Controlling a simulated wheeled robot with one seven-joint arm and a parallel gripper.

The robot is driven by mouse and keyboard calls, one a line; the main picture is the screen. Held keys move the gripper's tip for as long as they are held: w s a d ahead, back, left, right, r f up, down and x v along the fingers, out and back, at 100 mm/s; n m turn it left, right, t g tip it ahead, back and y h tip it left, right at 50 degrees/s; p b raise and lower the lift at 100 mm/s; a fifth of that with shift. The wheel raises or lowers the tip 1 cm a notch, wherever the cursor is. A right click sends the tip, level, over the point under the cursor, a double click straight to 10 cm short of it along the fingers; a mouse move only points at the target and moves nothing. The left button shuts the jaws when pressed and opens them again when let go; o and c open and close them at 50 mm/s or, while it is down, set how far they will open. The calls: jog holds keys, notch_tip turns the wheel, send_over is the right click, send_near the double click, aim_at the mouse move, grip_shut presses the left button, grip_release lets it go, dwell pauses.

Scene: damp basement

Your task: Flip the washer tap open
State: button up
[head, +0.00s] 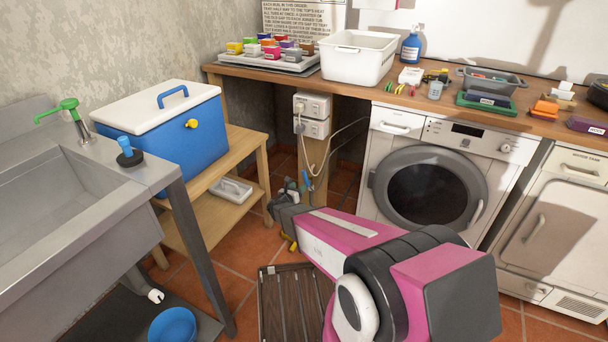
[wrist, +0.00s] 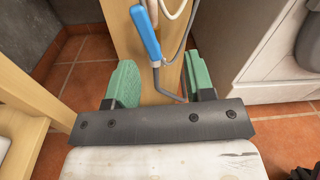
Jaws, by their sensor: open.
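The washer tap's blue lever (wrist: 145,36) shows in the wrist view in front of a wooden post, beside a grey metal pipe and hoses. The lever slants, its upper end leaning left. It also shows small in the head view (head: 306,179), low on the post. My gripper (wrist: 162,82) is open, with one green fingertip on each side of the post in the picture. The lever appears above and between the fingertips, and nothing is visibly held. In the head view my gripper (head: 288,198) is small and partly hidden by my pink arm.
A wooden shelf stand (head: 249,150) with a blue cooler (head: 165,141) is on the left. The washing machine (head: 430,185) stands on the right. Sockets (head: 312,116) with white cables are on the post above. A slatted mat (head: 287,306) lies on the tiled floor.

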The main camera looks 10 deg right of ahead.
aim_at(304, 176)
jog(key=shift+n+t, duration=0.5)
jog(key=shift+n, duration=0.3)
jog(key=x, duration=0.3)
jog(key=a+x, duration=0.1)
jog(key=x, duration=0.3)
jog(key=w+f+x, duration=0.1)
jog(key=x, duration=0.2)
jog(key=shift+w, duration=0.45)
jog(key=shift+r, duration=0.1)
grip_shut()
